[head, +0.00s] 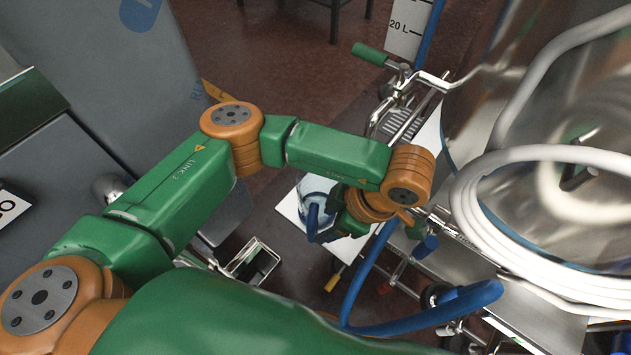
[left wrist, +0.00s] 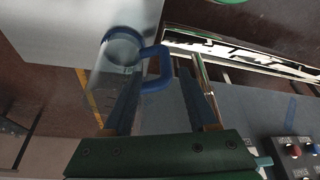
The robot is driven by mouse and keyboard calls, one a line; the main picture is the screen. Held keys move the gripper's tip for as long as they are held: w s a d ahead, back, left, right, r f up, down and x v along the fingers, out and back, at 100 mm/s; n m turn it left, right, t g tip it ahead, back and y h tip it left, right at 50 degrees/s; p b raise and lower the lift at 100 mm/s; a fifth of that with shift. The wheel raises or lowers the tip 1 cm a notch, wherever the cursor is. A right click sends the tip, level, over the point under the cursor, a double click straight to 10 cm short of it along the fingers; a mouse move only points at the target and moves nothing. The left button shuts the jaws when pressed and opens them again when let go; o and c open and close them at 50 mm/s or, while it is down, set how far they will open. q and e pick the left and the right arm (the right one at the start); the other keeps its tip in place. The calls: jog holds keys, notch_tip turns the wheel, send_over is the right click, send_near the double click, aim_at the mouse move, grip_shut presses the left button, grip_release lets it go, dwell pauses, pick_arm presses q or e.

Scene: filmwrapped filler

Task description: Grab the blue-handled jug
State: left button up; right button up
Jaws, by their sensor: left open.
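The jug (head: 316,190) is clear with a blue handle and stands on a white surface (head: 290,208) in the head view, partly hidden by my left arm. In the left wrist view the jug (left wrist: 118,62) is at upper left, and its blue handle (left wrist: 158,70) points toward the picture's middle. My left gripper (left wrist: 158,88) is open, its two dark fingers on either side of the handle in that picture. I cannot tell whether they touch it. In the head view my left gripper (head: 340,226) is beside the jug, mostly hidden under the wrist. My right gripper is not in view.
A shiny metal vessel (head: 560,110) with a coiled white hose (head: 470,195) stands at right. A thick blue hose (head: 420,318) loops below my left gripper. Metal pipes with coloured handles crowd the right side. A grey cabinet (head: 110,70) stands at left. An open metal channel (head: 252,262) lies below.

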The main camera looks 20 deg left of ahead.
aim_at(315, 232)
pick_arm(q)
jog(key=x, duration=0.4)
jog(key=b+x, duration=0.1)
jog(key=shift+s+a+f, duration=0.15)
jog(key=shift+s+f, duration=0.2)
jog(key=shift+s, duration=0.05)
jog(key=shift+r, duration=0.1)
grip_shut()
